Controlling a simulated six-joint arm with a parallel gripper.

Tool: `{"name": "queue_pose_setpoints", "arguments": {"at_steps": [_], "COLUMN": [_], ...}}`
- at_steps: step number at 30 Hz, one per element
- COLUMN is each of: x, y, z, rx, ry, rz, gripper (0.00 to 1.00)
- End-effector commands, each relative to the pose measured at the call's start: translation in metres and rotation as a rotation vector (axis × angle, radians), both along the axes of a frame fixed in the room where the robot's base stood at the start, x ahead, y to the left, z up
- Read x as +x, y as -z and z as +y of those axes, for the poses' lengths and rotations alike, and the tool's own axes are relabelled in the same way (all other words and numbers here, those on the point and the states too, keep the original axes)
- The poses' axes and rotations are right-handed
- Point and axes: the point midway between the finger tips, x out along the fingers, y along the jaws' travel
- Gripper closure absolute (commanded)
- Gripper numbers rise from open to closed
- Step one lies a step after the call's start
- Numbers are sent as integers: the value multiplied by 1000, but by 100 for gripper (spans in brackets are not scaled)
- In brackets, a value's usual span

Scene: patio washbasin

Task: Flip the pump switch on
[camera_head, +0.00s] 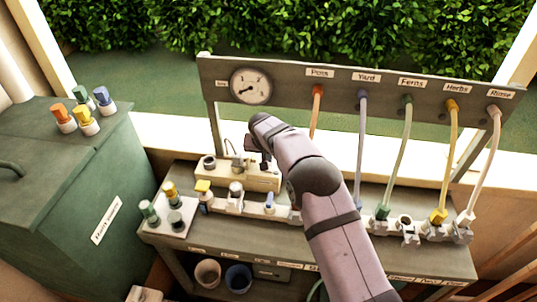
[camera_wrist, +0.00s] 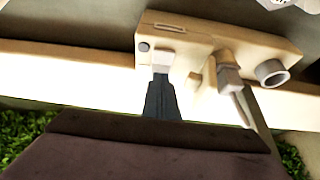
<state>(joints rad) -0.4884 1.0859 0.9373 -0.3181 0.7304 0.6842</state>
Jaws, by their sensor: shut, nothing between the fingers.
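My gripper (camera_head: 262,163) is over the right part of the box. In the wrist view its dark fingers (camera_wrist: 161,84) are shut and empty, with their tips at a small pale tab (camera_wrist: 163,61) on the box. I cannot tell whether they touch it or whether this tab is the switch.
The round gauge (camera_head: 251,86) and labelled hoses hang on the grey back panel (camera_head: 300,75). Several valves and connectors line the bench to the right. A small tray (camera_head: 176,230) with capped fittings is left; a green cabinet (camera_head: 60,190) stands further left.

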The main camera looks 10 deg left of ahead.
Motion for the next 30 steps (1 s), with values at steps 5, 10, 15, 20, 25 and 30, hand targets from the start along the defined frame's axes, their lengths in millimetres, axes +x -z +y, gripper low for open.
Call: {"name": "queue_pose_setpoints", "arguments": {"at_steps": [5,10,15,20,25,30], "x": [3,3,3,4,8,7], "y": [6,8,8,11,13,13], "z": [0,0,0,0,0,0], "rx": [0,0,0,0,1,0], "ry": [0,0,0,1,2,1], "rz": [-1,-1,-1,0,0,1], "gripper": [100,100,100,100,100,100]}}
